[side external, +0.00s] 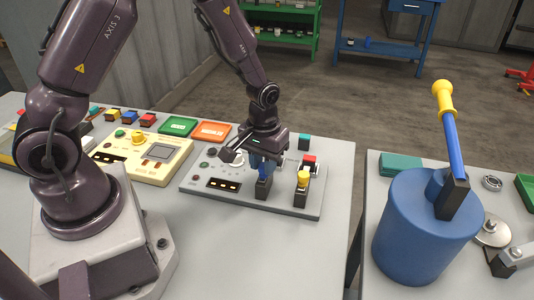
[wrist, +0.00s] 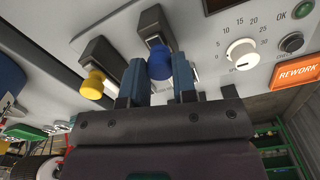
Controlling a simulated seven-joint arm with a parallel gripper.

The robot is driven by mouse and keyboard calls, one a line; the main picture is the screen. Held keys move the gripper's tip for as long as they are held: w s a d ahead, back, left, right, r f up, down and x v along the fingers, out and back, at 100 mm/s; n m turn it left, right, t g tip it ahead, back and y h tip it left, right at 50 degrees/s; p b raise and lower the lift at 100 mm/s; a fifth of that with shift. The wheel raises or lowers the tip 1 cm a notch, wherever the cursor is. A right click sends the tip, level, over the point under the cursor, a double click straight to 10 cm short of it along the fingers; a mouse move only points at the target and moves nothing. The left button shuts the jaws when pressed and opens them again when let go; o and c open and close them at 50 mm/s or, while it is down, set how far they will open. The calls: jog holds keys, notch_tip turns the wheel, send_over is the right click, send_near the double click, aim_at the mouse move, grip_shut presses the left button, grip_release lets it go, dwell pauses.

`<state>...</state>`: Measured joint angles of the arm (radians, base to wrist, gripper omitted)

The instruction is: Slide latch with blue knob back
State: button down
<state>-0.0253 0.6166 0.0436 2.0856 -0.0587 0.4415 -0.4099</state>
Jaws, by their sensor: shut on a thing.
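The latch with the blue knob (wrist: 159,62) is a dark block (side external: 263,189) on the grey panel (side external: 225,198), its knob facing up. My gripper (side external: 263,163) reaches down over it from above. In the wrist view, the two blue fingers of my gripper (wrist: 161,76) stand on either side of the blue knob and are shut on it. The fingers partly hide the knob in the side view. A matching latch with a yellow knob (side external: 303,177) stands to its right, and its knob also shows in the wrist view (wrist: 92,84).
A white dial (wrist: 242,54) and an orange REWORK label (wrist: 296,74) are near the gripper in the wrist view. A red-topped part (side external: 309,160) sits behind the yellow knob. A beige panel (side external: 143,156) lies to the left. A blue drum (side external: 425,230) stands on the right table.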

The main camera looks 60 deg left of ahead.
aim_at(262, 168)
jog(key=shift+s+d, duration=0.3)
jog(key=shift+d, duration=0.05)
jog(key=c, duration=0.9)
grip_release()
jog(key=shift+r, duration=0.1)
notch_tip(262, 168, up, 13)
jog(key=s+d+r+m+t, duration=0.1)
jog(key=s+r+m+t, duration=0.4)
jog(key=s+r, duration=0.8)
jog(key=shift+s+d+m+t, duration=0.3)
jog(key=shift+s+m, duration=0.2)
jog(key=shift+s, duration=0.25)
